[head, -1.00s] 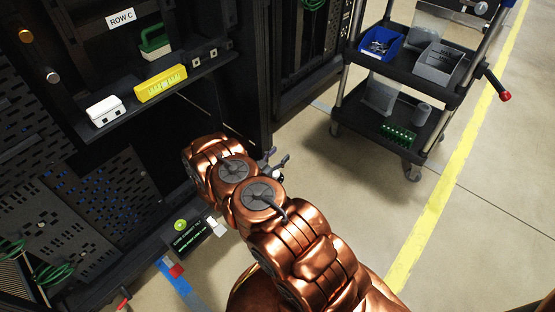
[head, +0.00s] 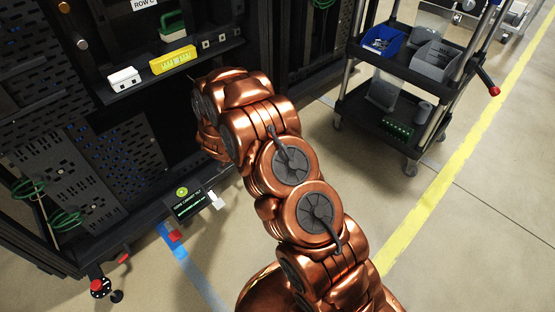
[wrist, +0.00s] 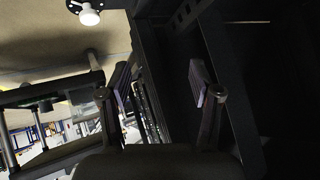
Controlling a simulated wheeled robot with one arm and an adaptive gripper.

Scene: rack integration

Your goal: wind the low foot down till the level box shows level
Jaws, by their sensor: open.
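The level box (head: 189,204) is a small dark display at the cabinet's bottom front edge in the head view. It shows small green text, too small to read, and a round yellow-green dial stands on top. A black round part with red and white marks (head: 100,287), possibly a levelling foot, is at the cabinet's lower left corner. I cannot tell which foot is low. My gripper (wrist: 163,92) is open in the wrist view, its fingers wide apart with nothing between them, beside dark rack framing. In the head view my copper arm hides it.
The dark cabinet's shelf holds a white box (head: 125,78), a yellow box (head: 173,60) and a green-handled item (head: 172,25). A cart (head: 400,70) with bins stands at the right. Open floor lies between cart and cabinet.

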